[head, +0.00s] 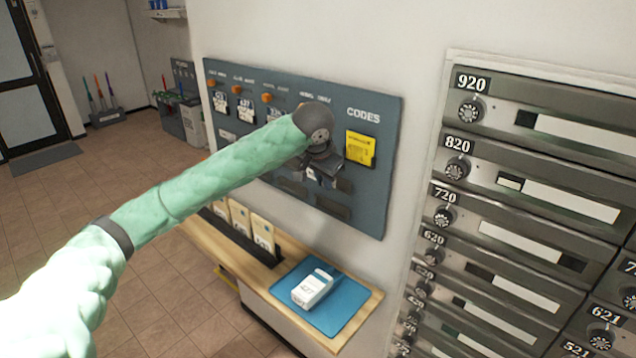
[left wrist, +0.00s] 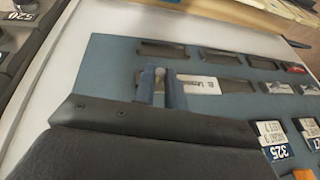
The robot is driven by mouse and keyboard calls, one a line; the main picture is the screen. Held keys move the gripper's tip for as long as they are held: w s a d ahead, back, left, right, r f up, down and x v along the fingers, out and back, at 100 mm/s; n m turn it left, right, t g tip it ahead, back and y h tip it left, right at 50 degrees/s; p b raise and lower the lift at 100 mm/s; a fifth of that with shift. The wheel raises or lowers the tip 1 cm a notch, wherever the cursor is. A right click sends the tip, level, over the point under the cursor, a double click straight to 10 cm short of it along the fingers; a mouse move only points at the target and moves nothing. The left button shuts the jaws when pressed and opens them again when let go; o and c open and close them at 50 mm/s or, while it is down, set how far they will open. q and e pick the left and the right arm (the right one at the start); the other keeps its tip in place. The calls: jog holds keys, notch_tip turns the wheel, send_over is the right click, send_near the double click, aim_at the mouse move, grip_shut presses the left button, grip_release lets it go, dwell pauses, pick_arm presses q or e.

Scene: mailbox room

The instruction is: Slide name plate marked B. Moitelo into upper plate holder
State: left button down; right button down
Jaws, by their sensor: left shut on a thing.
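The name plate (left wrist: 205,86) is a small white strip with dark lettering, only partly readable, in the left wrist view. My left gripper (left wrist: 165,88) is shut on it near one end, close to the blue-grey board. The plate lies along a dark holder slot in the board; I cannot tell whether it is inside the slot or just in front of it. In the head view my left gripper (head: 322,178) is at the lower right of the board (head: 375,212), and my wrist hides most of the plate. Dark holders (head: 332,207) show below it. My right gripper is not in view.
A yellow note (head: 360,149) sits right of the gripper under "CODES". Tags hang on orange hooks to the left. A wooden shelf (head: 367,294) below bears a blue mat (head: 340,313) with a white box (head: 312,288). Metal mailboxes (head: 520,150) stand at the right.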

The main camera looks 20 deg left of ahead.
pick_arm(q)
jog(key=w+d, duration=0.2)
jog(key=w, duration=0.3)
jog(key=shift+w+f, duration=0.25)
jog(key=shift+w, duration=0.15)
jog(key=shift+f, duration=1.7)
dwell(2.1)
jog(key=c, duration=1.4)
grip_release()
jog(key=shift+o, duration=0.6)
jog(key=o, duration=0.3)
jog(key=shift+s, duration=0.15)
